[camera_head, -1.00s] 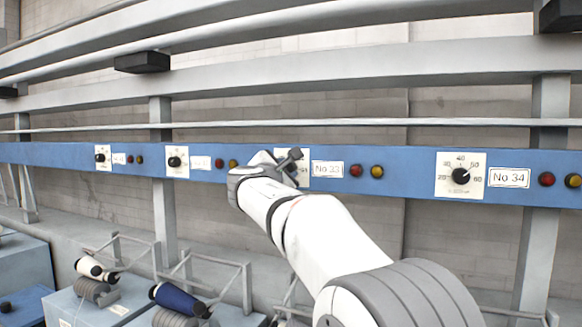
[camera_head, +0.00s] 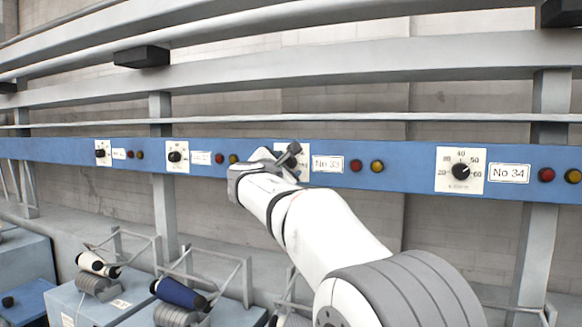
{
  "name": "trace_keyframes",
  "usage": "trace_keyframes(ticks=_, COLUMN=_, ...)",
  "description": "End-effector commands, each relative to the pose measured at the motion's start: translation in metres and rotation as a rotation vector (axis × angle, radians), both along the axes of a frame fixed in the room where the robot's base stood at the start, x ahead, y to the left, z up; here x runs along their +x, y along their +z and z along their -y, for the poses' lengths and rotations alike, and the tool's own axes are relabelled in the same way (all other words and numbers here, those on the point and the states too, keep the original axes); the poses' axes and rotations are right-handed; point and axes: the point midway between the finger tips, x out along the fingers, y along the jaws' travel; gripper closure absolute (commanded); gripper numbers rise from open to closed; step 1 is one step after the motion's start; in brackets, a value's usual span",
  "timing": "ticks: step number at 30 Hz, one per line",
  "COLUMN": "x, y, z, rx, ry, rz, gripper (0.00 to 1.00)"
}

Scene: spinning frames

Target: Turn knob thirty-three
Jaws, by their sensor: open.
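The dial plate of knob thirty-three (camera_head: 305,162) is on the blue rail, just left of the label "No 33" (camera_head: 327,164). Most of the plate and the knob itself are hidden behind my gripper (camera_head: 292,153). My gripper is at the plate, with its dark fingertips in front of it. I cannot tell whether the fingers touch the knob or stand around it. The gripper is open.
Knob thirty-four (camera_head: 461,171) is to the right, beside its label (camera_head: 509,173). Red (camera_head: 356,166) and yellow (camera_head: 377,166) lamps follow the No 33 label. Another dial (camera_head: 175,156) is to the left.

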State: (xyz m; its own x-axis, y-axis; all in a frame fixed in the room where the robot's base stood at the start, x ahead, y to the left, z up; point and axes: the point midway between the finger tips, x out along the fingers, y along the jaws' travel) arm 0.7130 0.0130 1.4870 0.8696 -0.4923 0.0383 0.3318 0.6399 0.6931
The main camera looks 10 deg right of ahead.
Motion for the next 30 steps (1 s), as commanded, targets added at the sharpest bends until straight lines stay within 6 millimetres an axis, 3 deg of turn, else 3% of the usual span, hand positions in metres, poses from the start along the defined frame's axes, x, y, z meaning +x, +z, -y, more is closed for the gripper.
trace_keyframes(ticks=7, x=-0.007, y=0.000, z=-0.004, rx=0.000, ry=0.001, rz=0.002, gripper=0.48)
trace_keyframes(ticks=20, x=-0.065, y=-0.003, z=-0.036, rx=0.000, ry=0.001, rz=0.002, gripper=0.48)
trace_keyframes(ticks=30, x=-0.070, y=-0.003, z=-0.039, rx=0.000, ry=0.000, rz=0.000, gripper=0.48)
